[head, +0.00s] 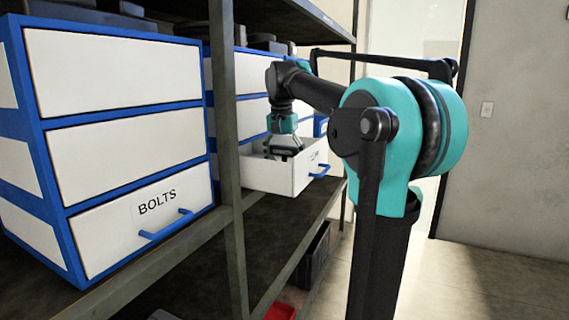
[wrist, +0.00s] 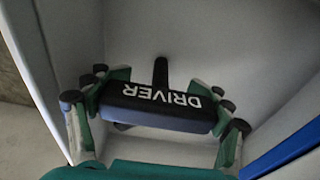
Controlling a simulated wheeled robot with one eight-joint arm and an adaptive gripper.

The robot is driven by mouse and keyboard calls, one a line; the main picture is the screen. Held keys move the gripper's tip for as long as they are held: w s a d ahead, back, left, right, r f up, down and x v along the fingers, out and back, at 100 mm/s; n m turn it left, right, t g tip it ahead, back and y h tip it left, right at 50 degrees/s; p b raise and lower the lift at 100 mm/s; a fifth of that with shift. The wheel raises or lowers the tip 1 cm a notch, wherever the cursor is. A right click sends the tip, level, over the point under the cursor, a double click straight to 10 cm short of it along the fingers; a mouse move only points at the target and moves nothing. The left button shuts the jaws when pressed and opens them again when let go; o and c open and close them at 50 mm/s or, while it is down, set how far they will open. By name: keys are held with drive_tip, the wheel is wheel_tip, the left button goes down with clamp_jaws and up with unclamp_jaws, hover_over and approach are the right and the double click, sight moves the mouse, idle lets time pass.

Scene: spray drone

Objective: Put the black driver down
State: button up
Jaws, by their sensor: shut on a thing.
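The black driver (wrist: 160,106) shows in the wrist view, with white DRIVER lettering on its thick body and a thin dark shank pointing up in the picture. My gripper (wrist: 158,108) is shut on its body, one finger at each end. In the head view my gripper (head: 284,150) points down into an open white drawer (head: 290,176) with a blue handle. The drawer's pale walls surround the driver in the wrist view. I cannot tell whether the driver touches the drawer floor.
The drawer belongs to a blue and white cabinet (head: 251,72) on a dark metal shelf. A shelf post (head: 226,150) stands left of it. A nearer cabinet has a shut drawer labelled BOLTS (head: 150,212). A red bin (head: 281,311) is low below. Floor at right is clear.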

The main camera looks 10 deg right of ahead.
drive_tip(key=shift+f, duration=0.2)
drive_tip(key=o, duration=1)
drive_tip(key=r, duration=0.8)
drive_tip(key=s+a+r, duration=0.1)
drive_tip(key=r, duration=0.3)
drive_tip(key=shift+s, duration=0.1)
